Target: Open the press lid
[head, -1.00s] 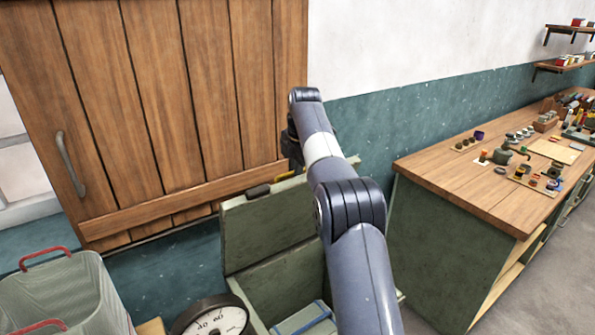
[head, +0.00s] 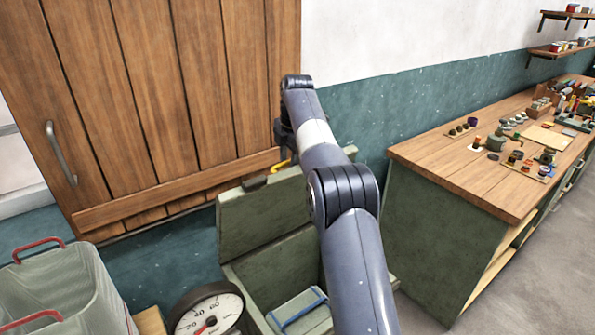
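The green press (head: 240,283) stands low in the middle of the head view, open at the top. Its lid (head: 262,220) stands raised and leaning back at the rear, with a dark handle (head: 254,183) on its top edge. A pale block with a blue edge (head: 300,308) shows inside. My gripper (head: 283,148) is at the lid's upper edge, a little right of the handle, beside a yellow piece. My arm covers the right part of the lid and press. The fingers are too dark and hidden to judge, and I cannot tell whether they touch the lid.
A round dial gauge (head: 208,312) stands left of the press. A clear bin with red handles (head: 65,290) is at lower left. A wooden sliding door (head: 160,110) is behind. A workbench (head: 450,180) with small items stands right. Grey floor (head: 560,265) is free at far right.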

